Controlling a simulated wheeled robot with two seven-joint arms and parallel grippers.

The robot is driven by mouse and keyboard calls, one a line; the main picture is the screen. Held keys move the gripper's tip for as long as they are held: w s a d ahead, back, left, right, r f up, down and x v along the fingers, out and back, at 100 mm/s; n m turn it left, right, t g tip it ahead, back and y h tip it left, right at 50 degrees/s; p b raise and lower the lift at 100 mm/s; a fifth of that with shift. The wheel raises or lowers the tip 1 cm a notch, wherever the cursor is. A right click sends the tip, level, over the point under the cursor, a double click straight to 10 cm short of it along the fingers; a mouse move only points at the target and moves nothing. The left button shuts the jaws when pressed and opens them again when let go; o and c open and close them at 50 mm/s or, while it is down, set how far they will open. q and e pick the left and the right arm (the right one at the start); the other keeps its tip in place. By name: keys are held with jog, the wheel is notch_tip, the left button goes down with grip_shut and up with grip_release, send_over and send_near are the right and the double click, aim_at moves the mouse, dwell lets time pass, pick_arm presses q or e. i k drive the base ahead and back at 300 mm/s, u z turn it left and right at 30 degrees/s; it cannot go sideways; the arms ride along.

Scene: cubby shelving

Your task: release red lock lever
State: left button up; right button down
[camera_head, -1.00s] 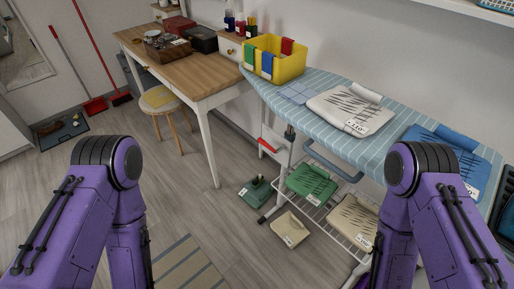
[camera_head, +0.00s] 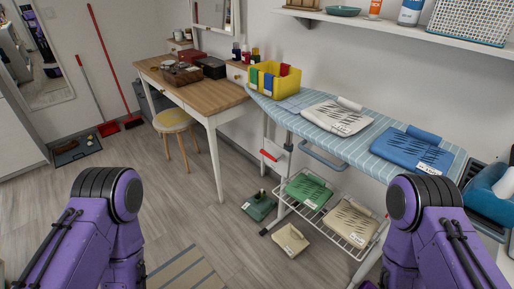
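The red lock lever (camera_head: 268,155) shows as a small red bar on the white frame under the left part of the blue striped ironing board (camera_head: 349,150). My two purple arms stand at the lower left and lower right of the view, both well short of the lever. Both grippers are out of the picture, and nothing touches the lever.
A yellow bin (camera_head: 273,86), a white folded garment (camera_head: 337,117) and a blue one (camera_head: 411,149) lie on the board. A wire rack (camera_head: 345,238) below holds folded clothes. A wooden desk (camera_head: 188,92) and stool (camera_head: 173,120) stand left.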

aim_at(262, 152)
jog(key=u, duration=0.5)
jog(key=i, duration=1.35)
jog(key=u, duration=0.2)
